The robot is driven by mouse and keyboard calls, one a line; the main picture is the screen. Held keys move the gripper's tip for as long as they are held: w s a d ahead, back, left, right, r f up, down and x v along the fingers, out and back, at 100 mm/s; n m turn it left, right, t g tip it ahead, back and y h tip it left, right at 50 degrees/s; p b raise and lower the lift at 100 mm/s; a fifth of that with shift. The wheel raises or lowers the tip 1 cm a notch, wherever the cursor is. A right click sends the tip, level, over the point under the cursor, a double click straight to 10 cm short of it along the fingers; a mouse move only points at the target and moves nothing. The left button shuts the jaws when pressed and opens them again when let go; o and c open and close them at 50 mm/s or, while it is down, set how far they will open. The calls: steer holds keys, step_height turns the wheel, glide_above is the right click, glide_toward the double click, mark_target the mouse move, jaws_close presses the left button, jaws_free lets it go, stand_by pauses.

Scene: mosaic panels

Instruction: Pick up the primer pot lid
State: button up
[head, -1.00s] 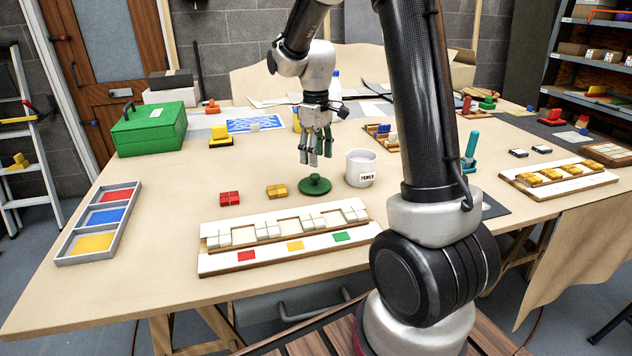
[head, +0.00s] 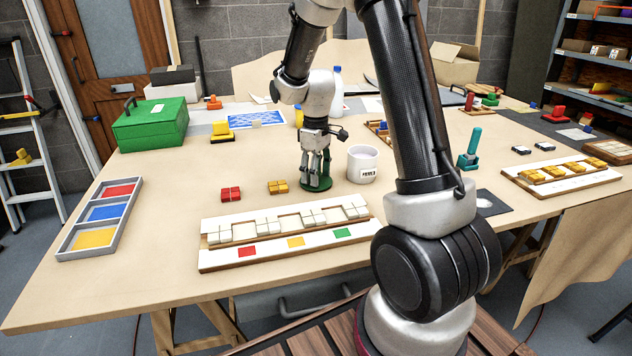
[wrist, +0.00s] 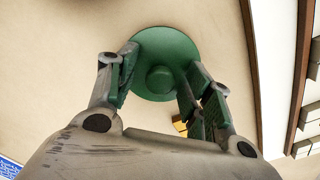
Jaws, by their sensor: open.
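The primer pot lid (head: 320,186) is a dark green disc lying on the table, mostly hidden behind my fingers in the head view. In the wrist view the lid (wrist: 160,50) shows its round rim and a knob at its middle. My gripper (head: 316,180) points straight down over the lid. In the wrist view its open fingers (wrist: 158,88) stand on either side of the knob, with gaps to it. The white primer pot (head: 362,165), labelled and without a lid on it, stands just to the right of my gripper.
A red tile block (head: 231,194) and a yellow tile block (head: 277,187) lie left of the lid. A mosaic panel (head: 290,250) lies in front. A green stamp-like tool (head: 470,150) stands to the right.

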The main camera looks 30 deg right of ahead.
steer(key=c, duration=1)
